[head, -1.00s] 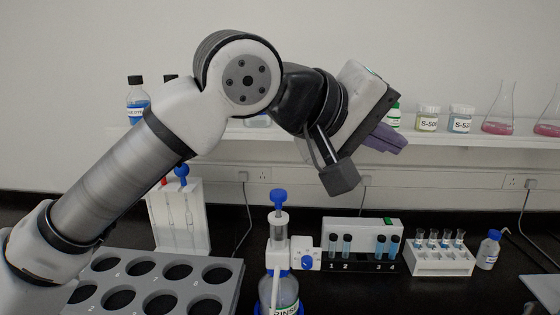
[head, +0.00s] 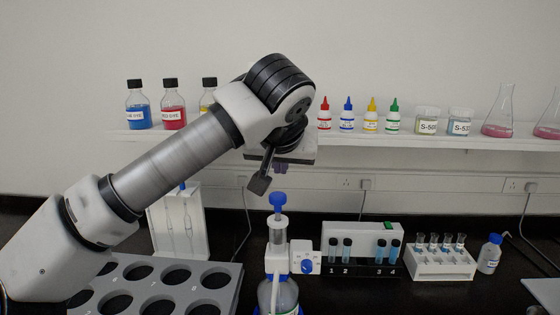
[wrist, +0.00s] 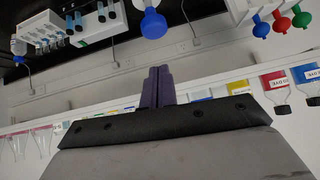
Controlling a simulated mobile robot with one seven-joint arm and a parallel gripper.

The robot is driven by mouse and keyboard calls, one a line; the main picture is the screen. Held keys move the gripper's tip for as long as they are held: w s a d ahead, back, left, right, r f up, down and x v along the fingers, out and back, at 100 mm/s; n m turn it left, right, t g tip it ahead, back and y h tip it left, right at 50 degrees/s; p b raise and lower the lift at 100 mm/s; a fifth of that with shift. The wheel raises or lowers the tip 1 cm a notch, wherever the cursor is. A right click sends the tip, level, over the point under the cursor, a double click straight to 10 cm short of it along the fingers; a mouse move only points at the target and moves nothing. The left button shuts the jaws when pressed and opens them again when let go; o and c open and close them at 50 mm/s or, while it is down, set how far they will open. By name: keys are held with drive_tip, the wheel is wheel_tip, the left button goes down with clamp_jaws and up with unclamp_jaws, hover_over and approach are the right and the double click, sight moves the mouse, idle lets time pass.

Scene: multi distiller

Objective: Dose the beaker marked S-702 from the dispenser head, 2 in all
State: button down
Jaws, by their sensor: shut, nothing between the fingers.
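The dispenser head (head: 278,230) has a blue knob on top and a white body with a blue dial. It sits on a bottle at the bench's front, cut by the lower frame edge. Its blue knob also shows in the wrist view (wrist: 153,24). My gripper (head: 281,168) is mostly hidden behind my wrist, above and behind the dispenser. In the wrist view its purple fingers (wrist: 157,88) are together, with nothing between them, apart from the knob. I can read no S-702 mark; two shelf jars (head: 427,121) (head: 461,121) carry other, partly legible S- labels.
A grey rack (head: 228,292) with round holes lies at front left. A white pipette stand (head: 155,230) is behind it. A numbered vial block (head: 362,225) and a white tube rack (head: 440,262) stand right of the dispenser. The wall shelf (head: 400,142) holds bottles and flasks.

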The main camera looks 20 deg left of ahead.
sight(279, 201)
drive_tip(key=shift+w+a+f+b, duration=0.15)
drive_tip(key=shift+f+b, duration=1.15)
drive_tip(key=shift+f, duration=0.9)
drive_tip(key=shift+f+b, duration=1.2)
drive_tip(key=shift+f, duration=0.35)
